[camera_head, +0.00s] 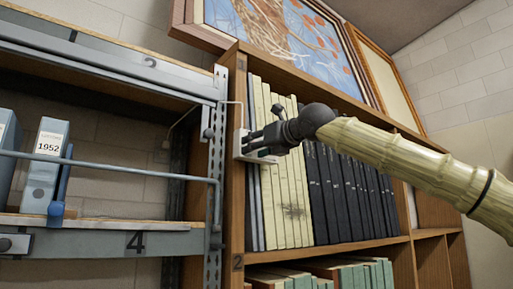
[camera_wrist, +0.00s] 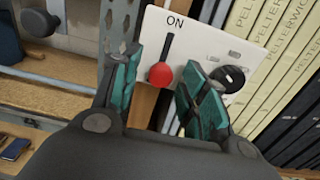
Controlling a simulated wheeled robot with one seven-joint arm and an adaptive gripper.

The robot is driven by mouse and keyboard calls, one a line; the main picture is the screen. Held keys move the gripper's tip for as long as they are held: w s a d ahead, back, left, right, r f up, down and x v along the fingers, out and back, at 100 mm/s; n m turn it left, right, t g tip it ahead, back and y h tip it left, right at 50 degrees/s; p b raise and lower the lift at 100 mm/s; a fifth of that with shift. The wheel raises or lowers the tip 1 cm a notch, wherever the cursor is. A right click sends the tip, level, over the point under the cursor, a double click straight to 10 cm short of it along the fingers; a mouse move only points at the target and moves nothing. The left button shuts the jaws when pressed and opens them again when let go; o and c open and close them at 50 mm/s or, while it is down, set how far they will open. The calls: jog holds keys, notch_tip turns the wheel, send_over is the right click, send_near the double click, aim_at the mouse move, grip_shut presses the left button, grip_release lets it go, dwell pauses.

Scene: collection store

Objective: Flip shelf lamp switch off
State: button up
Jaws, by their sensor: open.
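A white switch plate (camera_head: 238,146) is fixed at the left upright of the wooden bookcase. In the wrist view the plate (camera_wrist: 208,33) carries the word ON, a red ball-ended lever (camera_wrist: 161,75) on a dark stem or slot, and a round black knob (camera_wrist: 227,78). The red ball sits at the end away from the ON label. My gripper (camera_head: 258,146) is in front of the plate, its fingers spread. In the wrist view my open gripper (camera_wrist: 157,92) has teal-padded fingers either side of the red ball. I cannot tell whether they touch it. The lamp is not identifiable.
Cream and black book spines (camera_head: 285,185) stand close right of the plate. A grey metal rack (camera_head: 110,70) with a blue rail (camera_head: 120,170) and a 1952 binder (camera_head: 45,165) is at left. Framed pictures (camera_head: 290,40) lean on top of the bookcase.

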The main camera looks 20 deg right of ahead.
jog(key=v, duration=1.2)
jog(key=shift+d, duration=0.25)
jog(key=shift+w, duration=0.1)
